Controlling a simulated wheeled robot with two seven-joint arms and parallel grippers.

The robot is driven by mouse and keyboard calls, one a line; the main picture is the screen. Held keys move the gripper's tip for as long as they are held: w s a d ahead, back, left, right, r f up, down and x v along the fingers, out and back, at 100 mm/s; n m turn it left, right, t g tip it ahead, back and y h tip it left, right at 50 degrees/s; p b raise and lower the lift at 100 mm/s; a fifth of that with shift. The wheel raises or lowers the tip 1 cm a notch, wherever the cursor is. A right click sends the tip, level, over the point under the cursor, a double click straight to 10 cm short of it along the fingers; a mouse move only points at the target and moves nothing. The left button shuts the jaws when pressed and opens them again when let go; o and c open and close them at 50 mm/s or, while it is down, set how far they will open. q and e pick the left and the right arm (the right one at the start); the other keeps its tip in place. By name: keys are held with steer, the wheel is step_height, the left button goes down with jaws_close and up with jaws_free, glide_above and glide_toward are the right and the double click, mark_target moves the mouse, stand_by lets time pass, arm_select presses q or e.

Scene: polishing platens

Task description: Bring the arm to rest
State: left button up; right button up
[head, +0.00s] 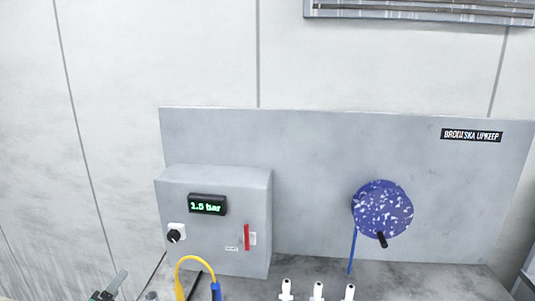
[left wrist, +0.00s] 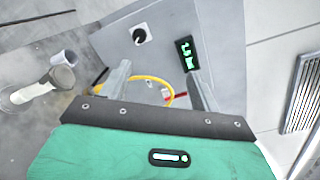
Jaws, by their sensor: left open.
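My left gripper (head: 117,283) shows only in part at the bottom left edge of the head view, low and to the left of the grey control box (head: 215,254). In the left wrist view my left gripper (left wrist: 157,72) has its two grey fingers spread apart with nothing held between them. The control box lies beyond the fingers, with its black knob (left wrist: 139,36) and green-lit display (left wrist: 188,54). A yellow hose (left wrist: 152,79) shows behind and between the fingers. My right gripper is in neither view.
A blue speckled disc (head: 381,207) with a black handle is on the grey panel (head: 320,150). White fittings (head: 318,291) stand at the bottom. The wall at left is bare.

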arm_select(q)
steer(key=s+d+f+n+g+y, duration=0.45)
steer(key=s+f+n+g, duration=0.25)
steer(key=s+f+n, duration=0.7)
steer(key=s+d+f+n+g+h, duration=0.2)
steer(key=s+d+n+g, duration=0.25)
steer(key=s, duration=0.35)
steer(key=s+d+f+n+g+h, duration=0.1)
steer(key=s+d+f+n+g, duration=0.2)
steer(key=s+d+n, duration=0.3)
step_height(320, 180, down, 35)
steer(key=s+m+g+b, duration=0.1)
steer(key=s+b, duration=0.1)
steer(key=b, duration=0.3)
steer(key=s+a+f+b, duration=0.2)
steer(key=s+f, duration=0.7)
steer(key=f, duration=0.3)
steer(key=s+a+f+g+b, duration=0.1)
steer(key=s+a+f+b, duration=0.1)
steer(key=s+f, duration=0.8)
steer(key=shift+a+f+b, duration=0.15)
steer(key=shift+f+b, duration=0.35)
steer(key=shift+f, duration=1.25)
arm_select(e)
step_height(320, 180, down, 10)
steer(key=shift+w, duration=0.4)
arm_select(q)
steer(key=shift+m, duration=0.25)
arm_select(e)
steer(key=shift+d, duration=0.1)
